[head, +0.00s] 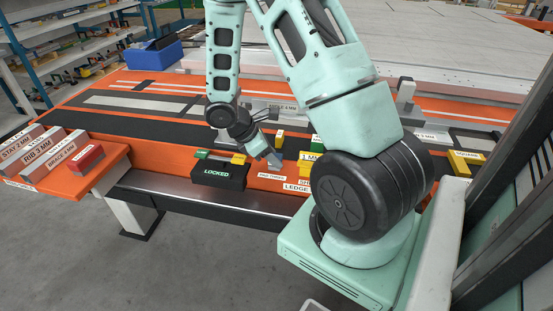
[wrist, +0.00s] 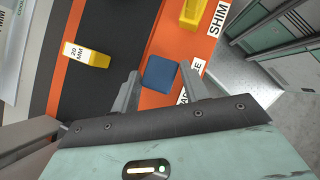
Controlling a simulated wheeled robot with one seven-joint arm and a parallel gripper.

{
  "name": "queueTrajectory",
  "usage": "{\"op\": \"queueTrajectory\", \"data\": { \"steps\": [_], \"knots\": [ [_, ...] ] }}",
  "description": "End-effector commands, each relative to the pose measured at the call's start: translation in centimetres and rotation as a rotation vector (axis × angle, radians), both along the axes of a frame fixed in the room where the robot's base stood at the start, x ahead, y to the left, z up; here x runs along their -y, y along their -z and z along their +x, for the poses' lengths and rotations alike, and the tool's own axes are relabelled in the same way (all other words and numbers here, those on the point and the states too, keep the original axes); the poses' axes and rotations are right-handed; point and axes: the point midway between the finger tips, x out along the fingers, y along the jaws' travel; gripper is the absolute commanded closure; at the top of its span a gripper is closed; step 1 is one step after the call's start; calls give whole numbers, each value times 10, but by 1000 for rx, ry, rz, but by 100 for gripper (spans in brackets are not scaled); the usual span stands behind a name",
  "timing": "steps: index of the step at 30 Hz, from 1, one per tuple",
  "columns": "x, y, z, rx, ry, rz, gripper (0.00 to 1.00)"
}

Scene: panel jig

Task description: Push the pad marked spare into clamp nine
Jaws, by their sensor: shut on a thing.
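In the wrist view a blue pad (wrist: 160,74) lies between the two fingers of my gripper (wrist: 160,82), over the orange strip of the bench. My gripper is shut on it, though some of the contact is hard to see. In the head view my gripper (head: 271,157) points down near the front edge of the orange bench, just right of the black LOCKED box. No "spare" mark is readable on the pad. I cannot pick out clamp nine; no readable label names it, and my arm hides part of the bench.
The black LOCKED box (head: 218,174) stands left of my gripper. Yellow blocks stand nearby, one marked 20 MM (wrist: 86,58). An orange shelf (head: 108,172) at left holds labelled blocks and a red block (head: 86,158). A blue bin (head: 152,54) stands at the back left.

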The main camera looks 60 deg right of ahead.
Motion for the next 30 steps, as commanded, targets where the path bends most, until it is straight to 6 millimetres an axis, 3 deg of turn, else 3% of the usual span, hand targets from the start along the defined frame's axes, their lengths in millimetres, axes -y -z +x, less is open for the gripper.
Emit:
{"op": "queueTrajectory", "data": {
  "steps": [20, 30],
  "knots": [
    [0, -9, 0, 0, 0, 0, 87],
    [0, -24, 0, 0, -1, -1, 87]
  ]
}}
